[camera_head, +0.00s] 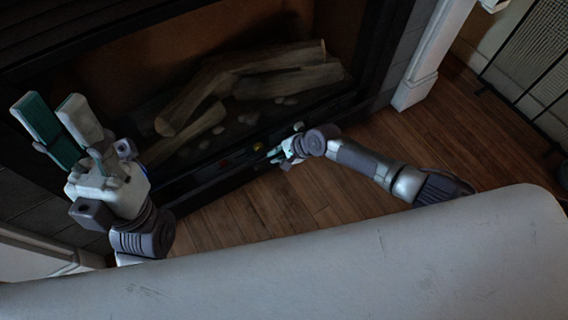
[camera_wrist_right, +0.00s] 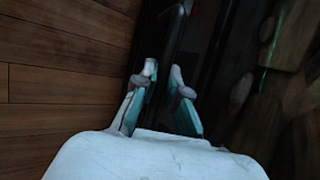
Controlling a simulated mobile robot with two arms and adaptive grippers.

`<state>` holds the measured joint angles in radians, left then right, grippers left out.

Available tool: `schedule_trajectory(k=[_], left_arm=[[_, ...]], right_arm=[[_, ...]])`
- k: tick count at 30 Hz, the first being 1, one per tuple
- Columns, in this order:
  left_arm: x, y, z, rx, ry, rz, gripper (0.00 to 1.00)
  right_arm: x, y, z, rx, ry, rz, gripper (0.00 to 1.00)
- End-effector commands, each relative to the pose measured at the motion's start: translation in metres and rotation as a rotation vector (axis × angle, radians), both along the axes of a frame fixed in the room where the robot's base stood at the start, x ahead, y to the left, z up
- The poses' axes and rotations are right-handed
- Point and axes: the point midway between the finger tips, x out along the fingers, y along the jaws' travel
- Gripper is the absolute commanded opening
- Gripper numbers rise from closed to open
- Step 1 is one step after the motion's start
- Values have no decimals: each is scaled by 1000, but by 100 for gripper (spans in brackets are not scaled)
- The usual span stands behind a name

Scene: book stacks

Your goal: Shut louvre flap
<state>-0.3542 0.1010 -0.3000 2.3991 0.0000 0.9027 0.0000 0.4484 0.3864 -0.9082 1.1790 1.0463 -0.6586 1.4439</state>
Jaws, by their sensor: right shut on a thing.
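The louvre flap (camera_head: 218,178) is a long dark panel along the bottom front of the fireplace. It hangs open enough that small coloured controls (camera_head: 257,147) show behind it. My right gripper (camera_head: 276,157) is at the flap's upper edge, right of its middle. In the right wrist view, my right gripper (camera_wrist_right: 163,72) has its fingers on either side of a dark thin edge (camera_wrist_right: 177,36), which looks like the flap; the contact itself is dark. My left gripper (camera_head: 54,108) is open and empty, raised in front of the fireplace's left side.
Logs (camera_head: 245,80) and pale stones lie in the firebox above the flap. A white surround post (camera_head: 425,65) and a dark wire screen (camera_head: 530,60) stand at the right. Bare wooden floor (camera_head: 310,200) lies before the fireplace. A pale surface (camera_head: 330,265), possibly mine, fills the foreground.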

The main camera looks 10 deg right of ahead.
Motion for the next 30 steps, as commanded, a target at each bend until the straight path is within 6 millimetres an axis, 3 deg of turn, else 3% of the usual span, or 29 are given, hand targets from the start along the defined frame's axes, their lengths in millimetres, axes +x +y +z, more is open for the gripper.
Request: schedule_trajectory(k=[10,26,27,30], left_arm=[[0,0,11,-1,-2,0,37],[0,0,12,1,0,-1,37],[0,0,12,1,0,-1,37],[0,0,12,1,0,-1,37]], right_arm=[[29,10,11,1,-5,-3,0],[34,11,10,-1,-6,-1,0],[34,11,10,-2,-6,-1,14],[33,11,10,-1,-6,-1,31]])
